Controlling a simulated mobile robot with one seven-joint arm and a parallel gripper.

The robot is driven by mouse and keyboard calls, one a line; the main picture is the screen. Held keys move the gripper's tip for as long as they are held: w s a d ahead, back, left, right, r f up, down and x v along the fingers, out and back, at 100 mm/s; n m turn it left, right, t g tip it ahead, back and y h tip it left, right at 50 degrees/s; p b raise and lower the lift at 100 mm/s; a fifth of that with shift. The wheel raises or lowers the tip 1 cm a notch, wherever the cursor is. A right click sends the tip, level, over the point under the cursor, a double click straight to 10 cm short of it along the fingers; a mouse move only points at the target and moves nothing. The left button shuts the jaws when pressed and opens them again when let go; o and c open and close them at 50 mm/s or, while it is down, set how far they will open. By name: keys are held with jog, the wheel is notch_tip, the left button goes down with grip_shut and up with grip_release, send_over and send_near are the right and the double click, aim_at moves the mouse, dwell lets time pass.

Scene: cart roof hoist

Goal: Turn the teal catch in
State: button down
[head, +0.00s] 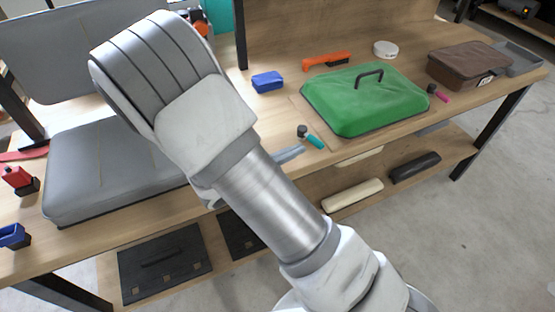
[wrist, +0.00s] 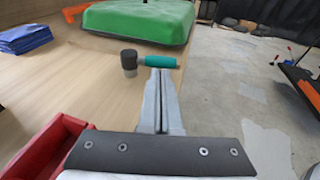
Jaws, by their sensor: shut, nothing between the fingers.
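The teal catch (head: 315,142) sits at the near left corner of the green lid (head: 345,104), by the bench's front edge. Its dark round pivot (head: 302,130) is on the bench, and its teal bar points outward, away from the lid. In the wrist view the teal bar (wrist: 158,61) lies across, just beyond my fingertips, with the pivot (wrist: 129,62) to their left. My gripper (wrist: 159,74) is shut and empty, close to the bar; I cannot tell whether it touches. In the head view my arm hides most of my gripper (head: 296,152).
A magenta catch (head: 438,93) is at the lid's right. A blue packet (head: 267,81), an orange brush (head: 326,61) and a brown case (head: 460,68) lie on the bench. A red open bin (wrist: 45,150) is left of my gripper. Open floor lies right of the edge.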

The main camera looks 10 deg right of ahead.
aim_at(312, 143)
jog(key=shift+x, duration=1.6)
